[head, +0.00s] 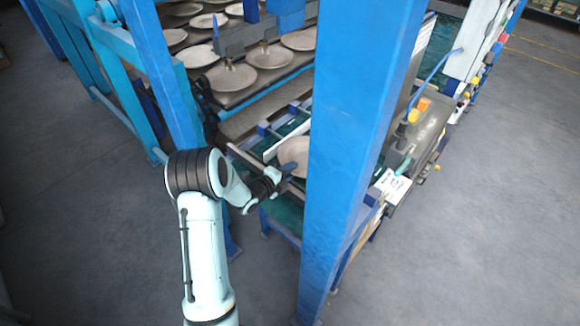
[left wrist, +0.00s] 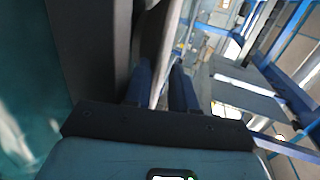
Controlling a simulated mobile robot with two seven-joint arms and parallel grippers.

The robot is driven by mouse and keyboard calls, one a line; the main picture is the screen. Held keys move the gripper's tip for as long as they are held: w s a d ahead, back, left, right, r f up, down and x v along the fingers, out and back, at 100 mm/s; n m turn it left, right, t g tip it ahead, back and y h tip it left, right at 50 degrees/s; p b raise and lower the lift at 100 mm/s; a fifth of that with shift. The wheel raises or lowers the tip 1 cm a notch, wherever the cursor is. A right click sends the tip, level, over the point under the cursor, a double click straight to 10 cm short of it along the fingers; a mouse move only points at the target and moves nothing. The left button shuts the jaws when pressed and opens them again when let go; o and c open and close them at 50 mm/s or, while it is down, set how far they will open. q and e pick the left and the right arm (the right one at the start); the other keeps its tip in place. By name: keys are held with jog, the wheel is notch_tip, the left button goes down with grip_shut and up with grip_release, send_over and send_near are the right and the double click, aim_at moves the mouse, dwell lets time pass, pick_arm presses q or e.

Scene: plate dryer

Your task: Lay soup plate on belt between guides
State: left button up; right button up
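The soup plate (head: 293,150) is a pale beige disc over the green belt (head: 287,216), partly hidden in the head view by a blue post. My left gripper (head: 289,169) is at the plate's near edge, with its fingers closed on the rim. In the left wrist view the plate (left wrist: 167,50) shows nearly edge-on as a thin pale strip between the two blue fingers (left wrist: 161,90). A pale guide rail (head: 287,138) runs behind the plate, and another guide (head: 246,160) lies to its left. I cannot tell whether the plate touches the belt. My right gripper is not in view.
The thick blue post (head: 360,130) stands just right of my gripper and hides part of the belt. A dryer rack (head: 250,95) with several plates is behind. A machine box (head: 420,130) with a label stands to the right.

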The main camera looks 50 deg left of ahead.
pick_arm(q)
jog(key=b+v, duration=0.2)
jog(key=v, duration=0.9)
jog(key=shift+s+b, duration=0.3)
jog(key=shift+s, duration=0.05)
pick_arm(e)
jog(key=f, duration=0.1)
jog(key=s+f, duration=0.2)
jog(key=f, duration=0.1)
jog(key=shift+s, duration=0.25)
pick_arm(q)
jog(key=shift+w+a, duration=0.1)
